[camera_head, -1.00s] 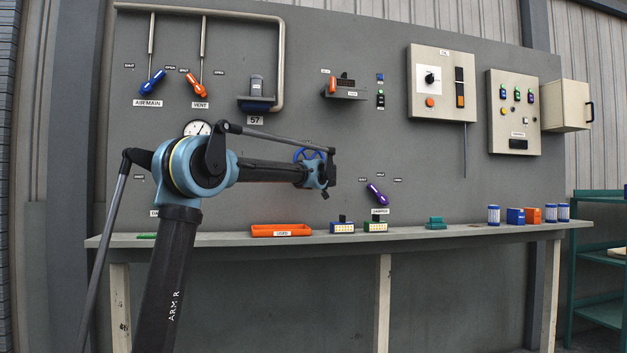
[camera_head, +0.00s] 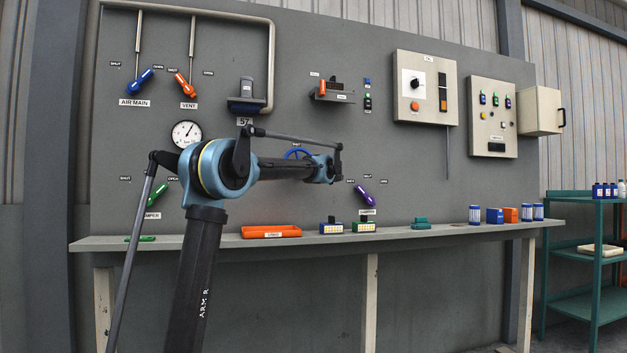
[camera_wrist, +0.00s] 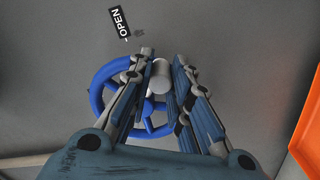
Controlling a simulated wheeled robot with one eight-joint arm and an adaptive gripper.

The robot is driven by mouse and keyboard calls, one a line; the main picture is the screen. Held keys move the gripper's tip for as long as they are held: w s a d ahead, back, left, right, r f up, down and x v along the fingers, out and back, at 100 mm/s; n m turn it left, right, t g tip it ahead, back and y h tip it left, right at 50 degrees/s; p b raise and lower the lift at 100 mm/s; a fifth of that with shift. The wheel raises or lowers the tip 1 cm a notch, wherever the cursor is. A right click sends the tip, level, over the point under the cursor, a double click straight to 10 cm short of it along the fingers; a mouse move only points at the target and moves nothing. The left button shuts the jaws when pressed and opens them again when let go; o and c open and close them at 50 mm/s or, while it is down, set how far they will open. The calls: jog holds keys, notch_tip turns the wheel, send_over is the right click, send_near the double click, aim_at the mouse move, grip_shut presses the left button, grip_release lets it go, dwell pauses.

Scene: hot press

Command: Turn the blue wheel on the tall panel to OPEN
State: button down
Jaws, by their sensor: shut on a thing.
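The blue wheel (camera_head: 297,153) is on the tall panel (camera_head: 420,170), partly hidden behind my arm in the head view. The wrist view shows its blue rim (camera_wrist: 96,98) and spokes close in front of me. My gripper (camera_wrist: 163,70) is over the rim's upper right, with a finger on each side of a pale round knob (camera_wrist: 160,76), and is shut on it. An OPEN label (camera_wrist: 120,22) lies just beyond the wheel in the wrist view, up and left of the fingertips. In the head view my fingers are hidden behind my wrist.
A purple lever (camera_head: 364,195) is right of my wrist, and a pressure gauge (camera_head: 186,134) is to the left. The panel just right of my wrist is bare.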

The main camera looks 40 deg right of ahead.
jog(key=n, duration=0.1)
jog(key=d+r+n, duration=0.1)
jog(key=shift+s+r+n, duration=0.2)
jog(key=shift+s+n, duration=0.2)
jog(key=shift+w+a, duration=0.15)
jog(key=shift+r, duration=0.1)
jog(key=c, duration=1.4)
grip_release()
jog(key=shift+a, duration=0.1)
jog(key=shift+c, duration=0.2)
jog(key=v, duration=1.2)
